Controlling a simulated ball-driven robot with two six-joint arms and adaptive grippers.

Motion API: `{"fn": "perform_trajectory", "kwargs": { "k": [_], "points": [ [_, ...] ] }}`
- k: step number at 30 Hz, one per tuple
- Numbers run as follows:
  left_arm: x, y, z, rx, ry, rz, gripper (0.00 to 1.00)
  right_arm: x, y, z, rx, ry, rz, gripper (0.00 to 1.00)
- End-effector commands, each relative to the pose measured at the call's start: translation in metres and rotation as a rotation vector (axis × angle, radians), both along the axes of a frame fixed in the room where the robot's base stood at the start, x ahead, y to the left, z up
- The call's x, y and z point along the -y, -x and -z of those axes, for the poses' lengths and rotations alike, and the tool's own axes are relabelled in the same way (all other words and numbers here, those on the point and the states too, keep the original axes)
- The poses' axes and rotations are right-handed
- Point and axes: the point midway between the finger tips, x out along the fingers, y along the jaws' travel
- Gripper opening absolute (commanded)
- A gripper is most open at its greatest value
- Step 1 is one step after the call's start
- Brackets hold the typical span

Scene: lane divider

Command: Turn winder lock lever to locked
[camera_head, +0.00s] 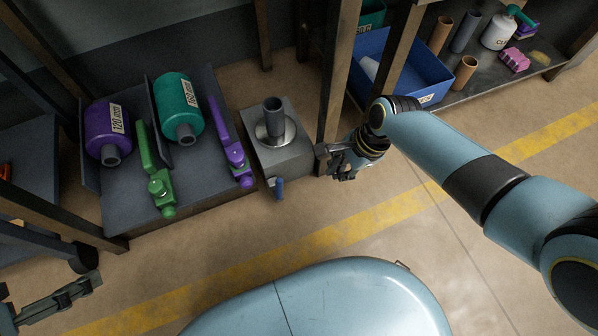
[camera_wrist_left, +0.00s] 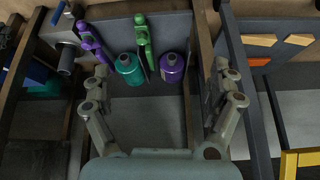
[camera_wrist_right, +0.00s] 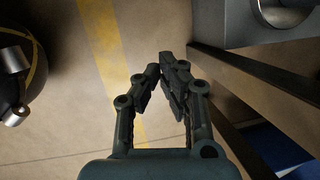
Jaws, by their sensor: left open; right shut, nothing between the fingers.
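The winder is a grey box (camera_head: 293,159) with a pale disc and a dark upright spindle, in the middle of the head view. Its lock lever, a short blue handle (camera_head: 279,187), hangs down on the box's front face. My right gripper (camera_head: 338,164) is shut and empty, to the right of the box and apart from the lever. In the right wrist view the box (camera_wrist_right: 238,22) shows at the upper right, beyond the closed fingers (camera_wrist_right: 166,64); the lever is not clear there. My left gripper (camera_head: 62,298) is open and empty at the lower left, far from the winder.
Left of the winder, a dark tray (camera_head: 122,206) holds a purple roll (camera_head: 95,130), a teal roll (camera_head: 177,103), and green and purple tools. A wooden post (camera_head: 338,70) stands just behind my right gripper. A blue bin (camera_head: 428,82) is farther right. Floor in front is clear.

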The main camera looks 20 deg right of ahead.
Motion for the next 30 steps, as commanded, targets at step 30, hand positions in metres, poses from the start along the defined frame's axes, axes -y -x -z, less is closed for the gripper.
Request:
{"fn": "perform_trajectory", "kwargs": {
  "k": [30],
  "points": [
    [0.003, 0.02, 0.061, 0.363, 0.013, 0.015, 0.91, -0.036, -0.028, 0.04, -0.146, -0.079, 0.081, 0.0]
  ]
}}
